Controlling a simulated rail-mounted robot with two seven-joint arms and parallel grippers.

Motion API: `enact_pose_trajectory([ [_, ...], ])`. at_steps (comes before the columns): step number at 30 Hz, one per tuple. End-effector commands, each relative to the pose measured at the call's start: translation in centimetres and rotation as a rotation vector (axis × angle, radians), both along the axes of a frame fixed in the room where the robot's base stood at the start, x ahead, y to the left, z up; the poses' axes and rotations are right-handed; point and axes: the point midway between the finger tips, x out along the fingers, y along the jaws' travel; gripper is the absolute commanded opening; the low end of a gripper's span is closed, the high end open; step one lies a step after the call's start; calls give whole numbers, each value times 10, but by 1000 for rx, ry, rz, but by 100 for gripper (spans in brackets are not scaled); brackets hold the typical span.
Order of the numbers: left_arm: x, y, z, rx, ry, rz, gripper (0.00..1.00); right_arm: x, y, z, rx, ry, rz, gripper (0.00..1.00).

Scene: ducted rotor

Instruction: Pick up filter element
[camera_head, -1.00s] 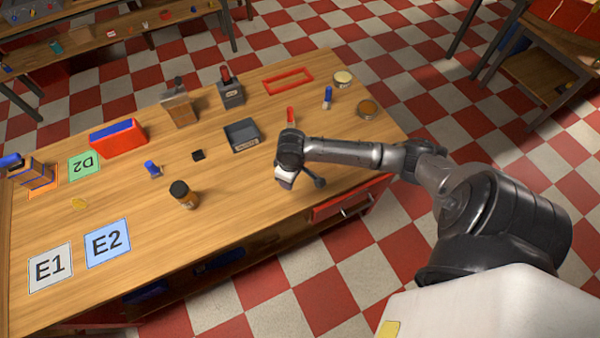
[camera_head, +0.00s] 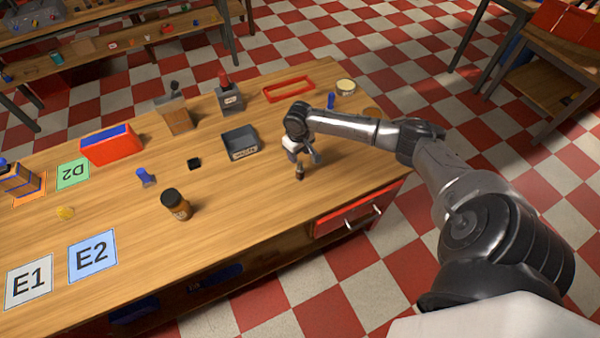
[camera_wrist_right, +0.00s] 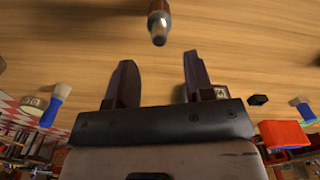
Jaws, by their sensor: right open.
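A small brown cylinder with a pale metallic end (camera_wrist_right: 159,24) is ahead of my right gripper in the right wrist view. In the head view a small brown item (camera_head: 299,173) shows just below that gripper, probably the same piece. I cannot tell for sure that it is the filter element. My right gripper (camera_wrist_right: 159,62) is open, its two fingers apart with nothing between them. The cylinder is beyond the fingertips, roughly in line with the gap. In the head view the right gripper (camera_head: 302,153) is low over the table, partly hidden by its wrist. My left gripper is not in view.
The wooden table (camera_head: 240,210) holds a grey tray (camera_head: 240,145), a dark-capped jar (camera_head: 174,205), a small black block (camera_head: 194,163), a blue-handled piece (camera_head: 145,177), a red bin (camera_head: 111,146) and a red frame (camera_head: 289,90). The table's front middle is clear.

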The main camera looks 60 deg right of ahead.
Motion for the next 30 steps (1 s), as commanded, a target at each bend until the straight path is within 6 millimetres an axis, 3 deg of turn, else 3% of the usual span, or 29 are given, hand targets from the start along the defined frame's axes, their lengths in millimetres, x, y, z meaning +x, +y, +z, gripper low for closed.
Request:
enact_pose_trajectory([
  [8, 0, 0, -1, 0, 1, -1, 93, -1, 1, -11, -1, 1, 2, 48],
  [20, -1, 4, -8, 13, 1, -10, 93, -6, 3, -56, 0, 1, 1, 48],
  [27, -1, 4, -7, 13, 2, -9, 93, -6, 2, -58, -1, 0, 2, 48],
  [30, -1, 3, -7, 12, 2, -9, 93, -6, 2, -58, -1, 0, 2, 39],
])
